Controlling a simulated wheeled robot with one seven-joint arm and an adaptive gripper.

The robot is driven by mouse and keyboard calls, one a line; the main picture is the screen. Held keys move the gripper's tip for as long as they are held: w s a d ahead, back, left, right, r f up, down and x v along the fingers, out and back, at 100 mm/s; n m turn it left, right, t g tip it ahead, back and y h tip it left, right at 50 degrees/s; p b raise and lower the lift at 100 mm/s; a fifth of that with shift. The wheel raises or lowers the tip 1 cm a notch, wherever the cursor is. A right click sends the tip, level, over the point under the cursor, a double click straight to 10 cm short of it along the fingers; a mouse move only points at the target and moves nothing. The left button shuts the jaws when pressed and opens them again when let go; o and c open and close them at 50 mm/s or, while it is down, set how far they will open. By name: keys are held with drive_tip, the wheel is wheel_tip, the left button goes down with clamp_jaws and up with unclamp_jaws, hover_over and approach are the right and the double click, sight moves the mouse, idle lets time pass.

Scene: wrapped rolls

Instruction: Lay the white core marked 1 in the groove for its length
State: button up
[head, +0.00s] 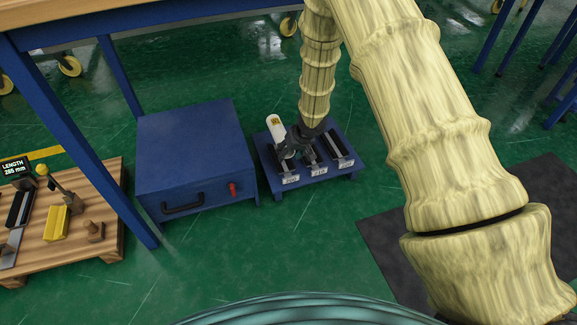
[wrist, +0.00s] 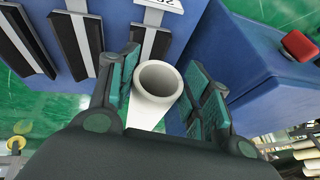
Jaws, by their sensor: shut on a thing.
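The white core (head: 276,128) is a hollow tube with a dark mark on a yellowish patch near its far end; the digit is too small to read. My gripper (head: 289,147) is shut on it over the left side of the blue groove rack (head: 345,176). In the wrist view the core's open end (wrist: 159,79) shows between the green finger pads of my gripper (wrist: 157,95). The rack has three dark-edged grooves with white number labels in front. The core and gripper partly hide the left groove. I cannot tell whether the core touches the rack.
A blue cabinet (head: 195,145) with a black handle and red knob stands close left of the rack. A wooden bench (head: 85,230) at far left carries a display (head: 15,168) reading LENGTH 285 mm and a yellow block (head: 57,222). Green floor is clear in front of the rack.

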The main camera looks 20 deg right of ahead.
drive_tip(key=shift+f+b, duration=1.5)
drive_tip(key=shift+f, duration=1.25)
drive_tip(key=shift+r, duration=0.1)
drive_tip(key=shift+f+p, duration=0.35)
drive_tip(key=shift+f, duration=0.25)
drive_tip(key=o, duration=1.2)
drive_tip(key=shift+r, duration=0.15)
